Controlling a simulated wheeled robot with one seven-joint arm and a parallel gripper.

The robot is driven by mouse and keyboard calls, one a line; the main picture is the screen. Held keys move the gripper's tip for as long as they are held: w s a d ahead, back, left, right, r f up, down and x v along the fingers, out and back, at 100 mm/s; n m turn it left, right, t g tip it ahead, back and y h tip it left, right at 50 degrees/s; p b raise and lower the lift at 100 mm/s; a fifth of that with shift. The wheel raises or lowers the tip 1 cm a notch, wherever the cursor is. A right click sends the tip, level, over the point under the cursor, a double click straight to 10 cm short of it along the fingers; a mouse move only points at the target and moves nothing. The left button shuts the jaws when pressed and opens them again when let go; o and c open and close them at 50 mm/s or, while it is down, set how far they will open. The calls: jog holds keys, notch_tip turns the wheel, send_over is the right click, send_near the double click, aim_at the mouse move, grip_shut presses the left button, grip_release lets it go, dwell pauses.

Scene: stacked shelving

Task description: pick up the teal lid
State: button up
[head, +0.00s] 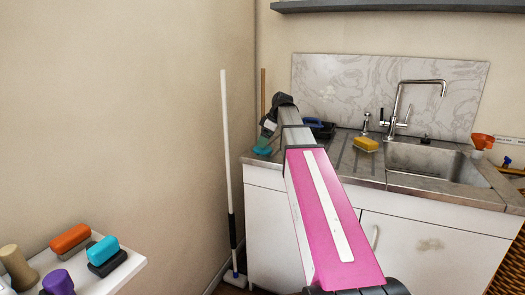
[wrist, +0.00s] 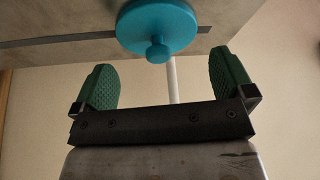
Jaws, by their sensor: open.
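The teal lid (wrist: 157,28) is a round disc with a small knob, at the top of the wrist view against the grey counter surface. In the head view a small teal patch of it (head: 262,150) shows at the counter's left end, partly hidden by my gripper (head: 267,137). In the wrist view my gripper (wrist: 161,62) is open, with its two green textured fingers spread apart. The lid lies just beyond the fingertips, roughly centred between them. Nothing is held, and no contact with the lid shows.
The steel counter (head: 354,155) holds a yellow sponge (head: 365,144), a dark blue object (head: 321,129), a sink (head: 430,160) and a tap (head: 400,105). A white pole (head: 227,150) stands left of the cabinet. A white shelf (head: 128,275) with several coloured objects is at lower left.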

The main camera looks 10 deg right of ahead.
aim_at(258, 150)
jog(key=shift+x, duration=1.6)
jog(key=shift+d, duration=0.1)
jog(key=c, duration=0.7)
jog(key=shift+o, duration=0.2)
